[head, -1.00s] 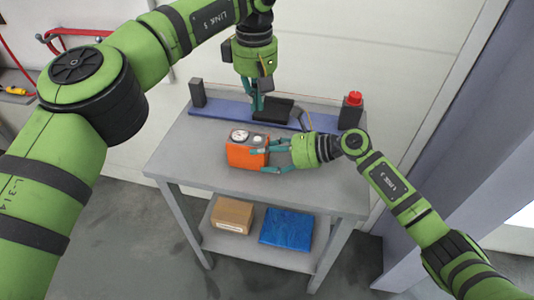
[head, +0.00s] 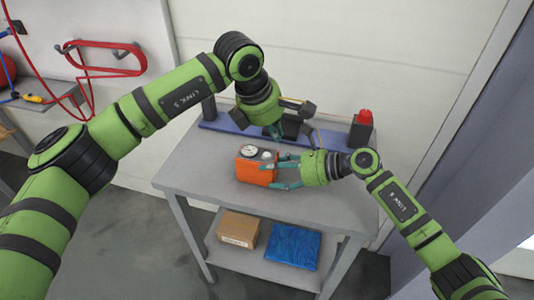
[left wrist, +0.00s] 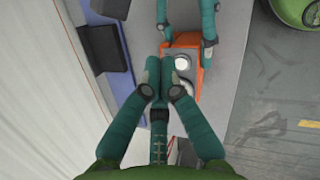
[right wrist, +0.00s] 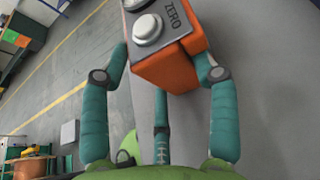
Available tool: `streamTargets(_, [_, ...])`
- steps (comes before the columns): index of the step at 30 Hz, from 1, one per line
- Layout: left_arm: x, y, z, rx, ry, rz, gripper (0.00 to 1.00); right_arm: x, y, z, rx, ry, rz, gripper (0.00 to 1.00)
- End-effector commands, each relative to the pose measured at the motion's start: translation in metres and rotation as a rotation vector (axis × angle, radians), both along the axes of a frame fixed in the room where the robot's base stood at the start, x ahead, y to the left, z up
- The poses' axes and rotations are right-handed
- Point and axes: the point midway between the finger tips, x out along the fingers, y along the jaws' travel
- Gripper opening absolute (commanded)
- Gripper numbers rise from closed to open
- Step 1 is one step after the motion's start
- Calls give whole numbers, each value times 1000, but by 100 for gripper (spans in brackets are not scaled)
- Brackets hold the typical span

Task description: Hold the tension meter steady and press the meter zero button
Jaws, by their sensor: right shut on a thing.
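The orange tension meter (head: 254,172) stands on the grey bench, with a round dial (head: 250,150) and a round zero button (head: 267,155) on its grey top face. In the right wrist view the button (right wrist: 147,28) sits beside the printed ZERO label. My right gripper (head: 284,171) is shut on the meter, a finger on each side of its body (right wrist: 170,68). My left gripper (head: 277,134) is behind the meter, fingers pointing down. In the left wrist view its fingertips (left wrist: 160,66) are together and empty, just left of the button (left wrist: 182,62). Whether they touch the meter is unclear.
A blue rail (head: 228,127) with dark blocks runs along the back of the bench (head: 195,160). A red beacon-like part (head: 365,118) stands at its right end. A cardboard box (head: 238,228) and a blue package (head: 292,246) lie on the lower shelf.

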Motion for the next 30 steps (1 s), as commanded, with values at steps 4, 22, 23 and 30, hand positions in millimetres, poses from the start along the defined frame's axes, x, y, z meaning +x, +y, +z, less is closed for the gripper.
streamTargets(4, [-1,5,12,-186,-8,257,0,-1,0,-2,-3,3,1,11])
streamTargets(22, [-2,22,50,-542,12,660,0,-1,0,-2,-4,2,2,11])
streamTargets(23, [-3,22,50,-542,12,660,0,-1,0,-2,-4,2,2,11])
streamTargets(30, [-3,22,47,-539,14,659,0,-1,0,-2,-4,2,2,11])
